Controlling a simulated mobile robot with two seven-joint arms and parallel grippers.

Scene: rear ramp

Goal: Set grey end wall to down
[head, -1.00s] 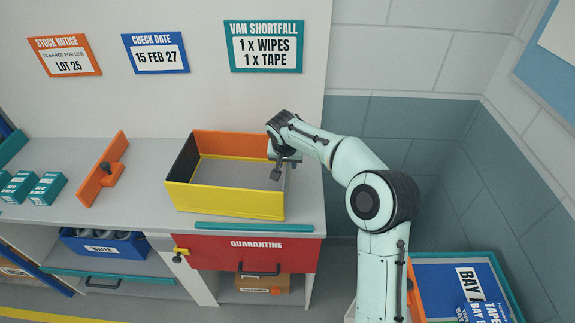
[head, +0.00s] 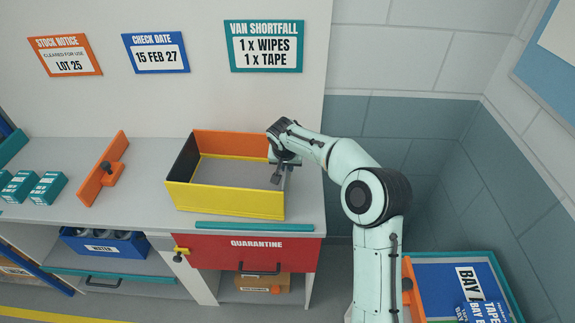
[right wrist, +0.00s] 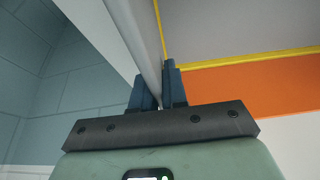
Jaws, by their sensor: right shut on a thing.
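The folding crate (head: 225,201) stands on the grey counter with a yellow front wall, an orange back wall (head: 230,143) and a dark left end wall (head: 184,159). The grey end wall (right wrist: 105,30) is at its right end and looks upright. My right gripper (head: 278,176) is at the top of that right end. In the right wrist view, the gripper (right wrist: 157,92) is shut on the grey end wall, with a finger on each side of it. My gripper hides part of the wall in the head view. My left gripper is not in view.
A teal strip (head: 254,226) lies in front, above the red quarantine drawer (head: 256,253). A blue tray (head: 450,285) is at lower right.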

